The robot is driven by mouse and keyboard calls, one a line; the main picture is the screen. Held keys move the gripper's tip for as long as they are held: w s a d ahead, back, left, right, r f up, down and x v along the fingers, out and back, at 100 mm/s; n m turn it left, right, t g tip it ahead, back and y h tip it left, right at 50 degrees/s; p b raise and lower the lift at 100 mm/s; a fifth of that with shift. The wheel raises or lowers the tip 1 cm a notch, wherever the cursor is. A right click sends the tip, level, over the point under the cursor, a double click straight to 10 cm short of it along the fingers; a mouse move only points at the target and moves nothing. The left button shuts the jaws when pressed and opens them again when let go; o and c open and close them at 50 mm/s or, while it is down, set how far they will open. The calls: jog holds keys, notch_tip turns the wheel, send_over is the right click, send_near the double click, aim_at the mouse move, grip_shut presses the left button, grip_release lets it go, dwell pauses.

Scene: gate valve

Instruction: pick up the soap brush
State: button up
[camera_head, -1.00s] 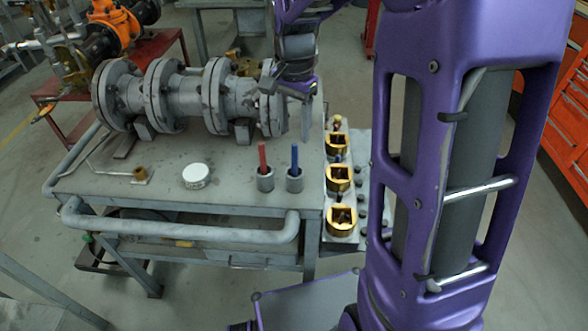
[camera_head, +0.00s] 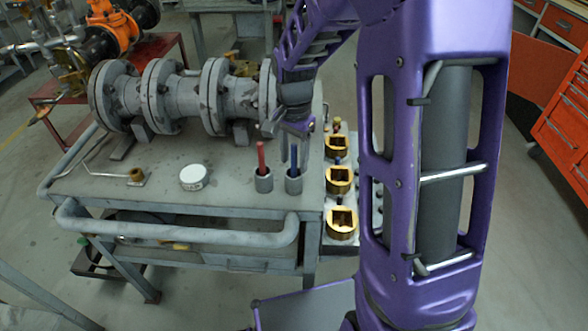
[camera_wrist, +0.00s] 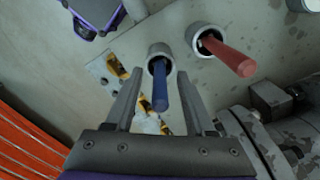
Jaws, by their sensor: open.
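A blue handle (camera_head: 294,158) stands upright in a grey cup (camera_head: 294,185) near the table's front right edge. A red handle (camera_head: 261,157) stands in a similar cup (camera_head: 264,181) to its left. No bristles show, so I cannot tell which handle is the soap brush. My gripper (camera_head: 294,143) is open above the blue handle. In the wrist view, the blue handle (camera_wrist: 160,92) lies between the two fingers of my gripper (camera_wrist: 159,84), with gaps showing on both sides. The red handle (camera_wrist: 231,57) is outside the fingers, to the right.
A large flanged grey valve body (camera_head: 185,95) lies along the back of the table. A white round tin (camera_head: 193,178) sits left of the cups. Several brass square blocks (camera_head: 341,180) stand on a side shelf to the right. The table's front left is mostly clear.

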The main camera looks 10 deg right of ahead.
grip_shut()
jog(key=shift+r, duration=0.1)
